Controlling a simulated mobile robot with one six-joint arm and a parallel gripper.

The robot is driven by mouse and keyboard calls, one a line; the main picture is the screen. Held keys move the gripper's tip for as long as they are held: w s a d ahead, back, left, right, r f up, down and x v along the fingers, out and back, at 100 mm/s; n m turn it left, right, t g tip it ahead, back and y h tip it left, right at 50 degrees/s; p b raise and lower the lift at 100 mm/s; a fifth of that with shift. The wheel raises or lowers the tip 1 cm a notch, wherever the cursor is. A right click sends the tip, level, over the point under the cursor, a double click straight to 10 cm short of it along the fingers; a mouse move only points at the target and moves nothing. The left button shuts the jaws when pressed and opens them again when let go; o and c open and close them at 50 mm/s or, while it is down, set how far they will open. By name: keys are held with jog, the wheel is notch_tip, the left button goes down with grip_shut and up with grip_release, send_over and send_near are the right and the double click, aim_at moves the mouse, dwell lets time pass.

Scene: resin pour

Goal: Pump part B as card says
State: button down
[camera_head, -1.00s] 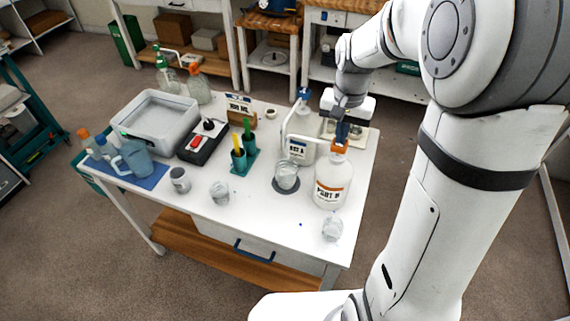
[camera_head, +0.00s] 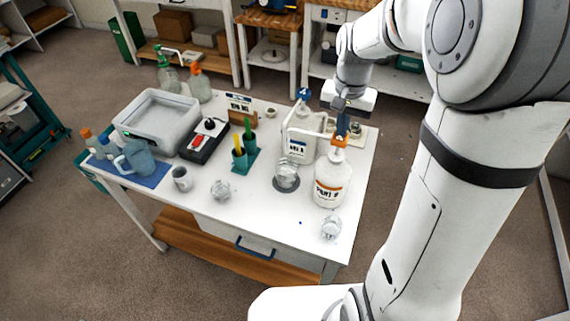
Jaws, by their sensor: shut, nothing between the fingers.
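The PART B bottle (camera_head: 330,188), clear with an orange-trimmed label, stands near the table's right edge. Its orange pump head (camera_head: 339,141) carries a long white spout bent to the left. A clear cup (camera_head: 287,176) stands on a dark round pad (camera_head: 285,188) left of the bottle, below the spout's end. My gripper (camera_head: 342,127) is shut and empty, pointing down directly above the pump head. I cannot tell whether it touches. A small card (camera_head: 239,103) stands in a wooden block at the back; its writing is too small to read.
The blue-topped PART A bottle (camera_head: 298,146) stands close behind. Another clear cup (camera_head: 331,227) is near the front right corner, and one (camera_head: 221,189) left of centre. A teal holder (camera_head: 243,163) with sticks stands mid-table. The front middle is clear.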

jog(key=shift+f+b, duration=1.2)
jog(key=shift+f, duration=0.6)
jog(key=shift+r, duration=0.15)
jog(key=shift+r+p, duration=1.5)
jog(key=shift+r, duration=0.4)
jog(key=shift+f, duration=0.15)
